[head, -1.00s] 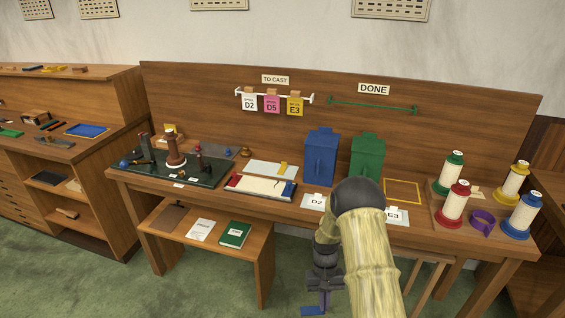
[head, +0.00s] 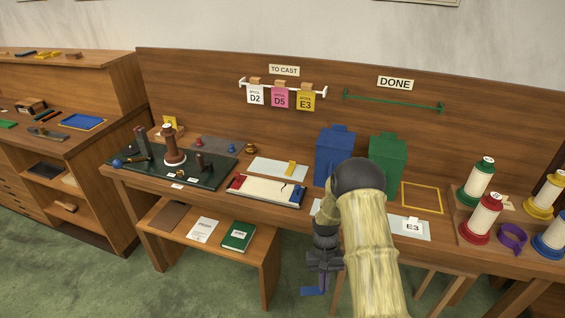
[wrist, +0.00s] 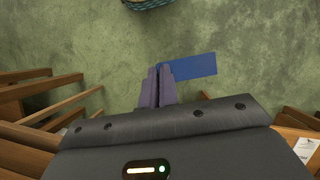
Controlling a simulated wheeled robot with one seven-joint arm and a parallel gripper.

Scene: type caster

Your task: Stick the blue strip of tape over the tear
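The blue strip of tape (wrist: 196,67) is pinched at one end between the purple fingers of my gripper (wrist: 161,70) and sticks out to the right in the wrist view. In the head view the strip (head: 312,291) shows low, below my gripper (head: 323,283), in front of the bench and over the green floor. On the bench a cream sheet (head: 262,190) lies in a flat holder with a red left end and a blue right end. A dark curved line, apparently the tear (head: 284,188), shows near its right side. My gripper is well below and to the right of it.
A blue box (head: 334,150) and a green box (head: 387,158) stand behind my arm. A grey sheet with a yellow strip (head: 290,168) lies behind the holder. Spools (head: 482,215) stand at the right. A low shelf (head: 215,222) juts out below the bench.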

